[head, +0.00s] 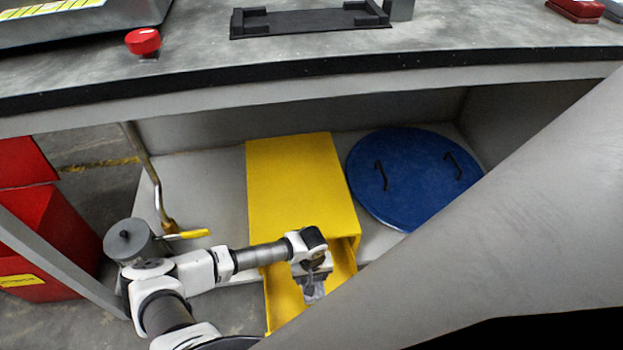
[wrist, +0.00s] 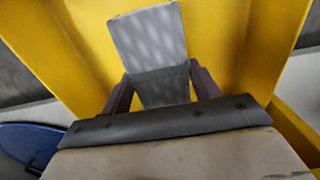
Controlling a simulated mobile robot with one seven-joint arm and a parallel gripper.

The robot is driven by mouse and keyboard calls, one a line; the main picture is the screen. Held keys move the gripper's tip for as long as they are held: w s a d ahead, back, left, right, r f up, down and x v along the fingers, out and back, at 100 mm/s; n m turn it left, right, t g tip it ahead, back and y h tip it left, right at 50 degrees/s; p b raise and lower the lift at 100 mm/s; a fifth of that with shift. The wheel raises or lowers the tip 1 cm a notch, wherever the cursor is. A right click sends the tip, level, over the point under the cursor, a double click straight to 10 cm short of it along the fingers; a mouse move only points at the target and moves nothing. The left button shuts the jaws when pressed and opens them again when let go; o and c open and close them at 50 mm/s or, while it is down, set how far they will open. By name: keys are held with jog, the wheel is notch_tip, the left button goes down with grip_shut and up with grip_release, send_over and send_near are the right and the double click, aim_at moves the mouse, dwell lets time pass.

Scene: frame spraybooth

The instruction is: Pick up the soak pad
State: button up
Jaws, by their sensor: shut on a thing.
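The soak pad (wrist: 150,45) is a light grey piece with a faint mottled pattern. In the wrist view it stands between the two dark fingers of my gripper (wrist: 161,88), which are shut on it. In the head view my gripper (head: 312,285) is over the open front part of a yellow box (head: 300,190). A small grey piece shows below the gripper there, too small to make out clearly. The box's yellow walls surround the pad in the wrist view. I cannot tell whether the pad touches the box.
The yellow box sits on a grey shelf under a workbench (head: 300,65). A round blue lid (head: 415,190) with two black handles lies to its right. A pipe with a yellow lever (head: 190,234) stands to the left. A large grey panel (head: 500,220) blocks the lower right.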

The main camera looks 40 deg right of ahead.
notch_tip(320, 180, up, 15)
jog(key=p, duration=0.2)
jog(key=shift+r, duration=0.1)
